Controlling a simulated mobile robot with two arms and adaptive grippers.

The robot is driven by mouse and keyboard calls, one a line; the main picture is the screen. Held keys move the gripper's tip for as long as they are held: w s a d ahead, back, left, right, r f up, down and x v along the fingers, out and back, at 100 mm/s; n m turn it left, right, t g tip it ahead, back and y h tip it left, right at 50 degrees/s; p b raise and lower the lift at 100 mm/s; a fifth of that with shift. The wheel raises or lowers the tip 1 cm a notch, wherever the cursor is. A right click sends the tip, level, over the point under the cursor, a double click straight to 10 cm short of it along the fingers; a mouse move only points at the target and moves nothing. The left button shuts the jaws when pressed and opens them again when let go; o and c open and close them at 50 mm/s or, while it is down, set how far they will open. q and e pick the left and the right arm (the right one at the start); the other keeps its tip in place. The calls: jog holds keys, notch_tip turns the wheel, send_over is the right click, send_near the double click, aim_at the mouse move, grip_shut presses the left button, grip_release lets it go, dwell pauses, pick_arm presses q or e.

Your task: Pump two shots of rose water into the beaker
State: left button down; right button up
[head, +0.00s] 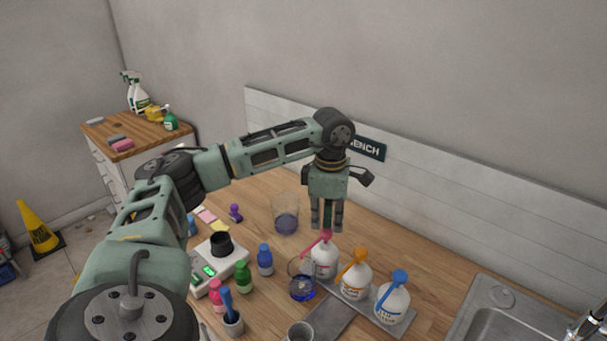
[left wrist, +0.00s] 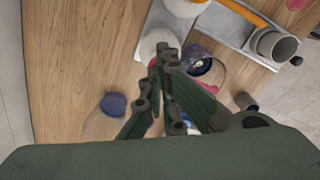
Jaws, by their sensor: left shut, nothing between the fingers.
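A white bottle with a pink pump (head: 325,260) stands at the left end of a row of pump bottles; its label is too small to read. A glass beaker with blue liquid (head: 301,285) stands beside it, under the pink spout. My left gripper (head: 327,228) is shut and empty, pointing down over the pink pump head. I cannot tell whether the fingertips touch the pump. In the left wrist view the shut fingers (left wrist: 162,66) partly hide the pump, with the white bottle (left wrist: 157,42) beyond them. My right gripper is not in view.
Bottles with an orange pump (head: 356,275) and a blue pump (head: 392,298) stand to the right on a grey tray. A larger glass beaker (head: 286,214) stands behind. A scale (head: 220,265) and small coloured bottles stand left. A sink (head: 500,305) lies far right.

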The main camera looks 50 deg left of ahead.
pick_arm(q)
jog(key=shift+s+f+b, duration=0.1)
jog(key=shift+f+b, duration=0.6)
jog(key=shift+f, duration=0.45)
jog(key=shift+r, duration=0.15)
jog(key=shift+r+p, duration=1.25)
jog(key=shift+r, duration=0.35)
notch_tip(320, 180, up, 6)
jog(key=p, duration=0.4)
